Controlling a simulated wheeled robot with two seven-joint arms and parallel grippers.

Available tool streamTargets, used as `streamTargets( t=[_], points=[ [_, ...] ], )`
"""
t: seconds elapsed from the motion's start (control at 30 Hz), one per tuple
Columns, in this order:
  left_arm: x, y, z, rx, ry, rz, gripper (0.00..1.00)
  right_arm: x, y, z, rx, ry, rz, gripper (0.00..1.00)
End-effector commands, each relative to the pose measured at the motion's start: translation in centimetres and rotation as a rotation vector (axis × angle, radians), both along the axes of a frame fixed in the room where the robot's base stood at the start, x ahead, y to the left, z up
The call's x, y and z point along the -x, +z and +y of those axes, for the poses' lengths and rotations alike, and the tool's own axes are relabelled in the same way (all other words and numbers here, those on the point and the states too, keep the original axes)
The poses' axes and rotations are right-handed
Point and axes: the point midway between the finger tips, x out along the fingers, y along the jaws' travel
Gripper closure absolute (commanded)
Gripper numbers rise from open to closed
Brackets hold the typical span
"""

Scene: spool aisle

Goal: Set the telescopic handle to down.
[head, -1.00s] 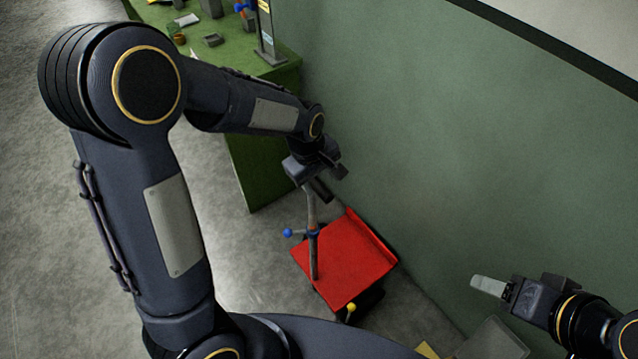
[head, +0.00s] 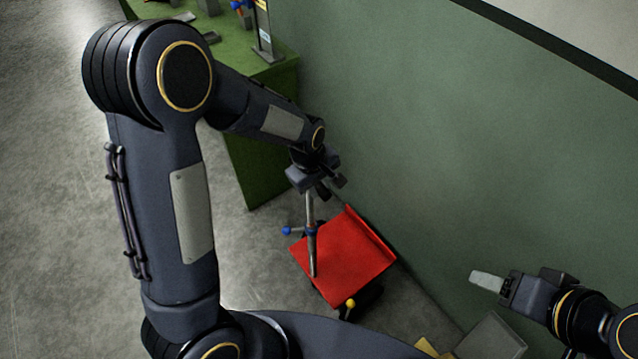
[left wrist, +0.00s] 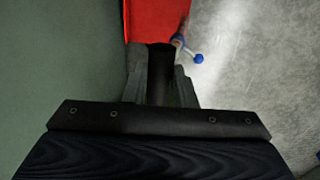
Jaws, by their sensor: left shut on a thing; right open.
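The telescopic handle (head: 311,225) is a grey pole standing on the red deck of a low cart (head: 350,260). A blue-knobbed side lever (head: 287,230) sticks out from a blue collar partway up the pole. My left gripper (head: 324,186) is at the pole's top, shut on its dark grip. In the left wrist view, the dark grip (left wrist: 160,72) lies between the two fingers, with the blue knob (left wrist: 197,58) beyond to the right. My right gripper (head: 507,285) is open and empty, at the right of the head view.
A green wall (head: 430,130) runs close along the right of the cart. A green bench (head: 255,150) with small items stands behind. A yellow knob (head: 350,303) sits at the cart's near edge. Bare concrete floor (head: 60,200) is free at left.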

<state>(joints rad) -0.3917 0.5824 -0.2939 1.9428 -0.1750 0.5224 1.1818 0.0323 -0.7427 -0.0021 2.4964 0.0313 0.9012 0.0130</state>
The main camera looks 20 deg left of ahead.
Motion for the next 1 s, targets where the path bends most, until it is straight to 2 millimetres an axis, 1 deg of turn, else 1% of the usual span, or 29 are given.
streamTargets(
  t=[0.17, 0.27, 0.33, 0.47, 0.6, 0.7, 0.8, 0.9, 1.0],
  points=[
    [0.0, -0.1, 0.0, 0.0, 0.0, 0.0, 1.0, 0.0, -0.1, 0.0, 0.0, 0.0, 0.0, 0.43],
    [0.0, -0.8, 0.0, 0.0, 0.0, 0.0, 1.0, 0.0, -0.7, 0.0, 0.0, 0.0, 0.0, 0.43],
    [0.0, -1.9, 0.0, 0.0, 0.001, 0.001, 1.0, 0.0, -1.6, 0.0, 0.0, 0.0, 0.0, 0.43],
    [0.0, -4.9, 0.0, -0.001, 0.0, 0.002, 1.0, 0.0, -4.1, 0.0, 0.0, 0.0, 0.0, 0.43],
    [0.0, -8.7, 0.0, -0.001, 0.001, 0.002, 1.0, 0.0, -7.1, 0.0, 0.0, 0.0, 0.0, 0.43],
    [0.0, -11.2, 0.0, -0.001, 0.0, 0.002, 1.0, 0.0, -9.0, 0.0, 0.0, 0.0, 0.0, 0.43],
    [0.0, -13.3, 0.0, 0.0, 0.001, 0.001, 1.0, 0.0, -10.6, 0.0, 0.0, 0.0, 0.0, 0.43],
    [0.0, -15.0, 0.0, -0.001, 0.0, 0.002, 1.0, 0.0, -11.8, 0.0, 0.0, 0.0, 0.0, 0.43],
    [0.0, -16.1, 0.0, -0.001, 0.0, 0.001, 1.0, 0.0, -12.6, 0.0, 0.0, 0.0, 0.0, 0.43]
  ],
)
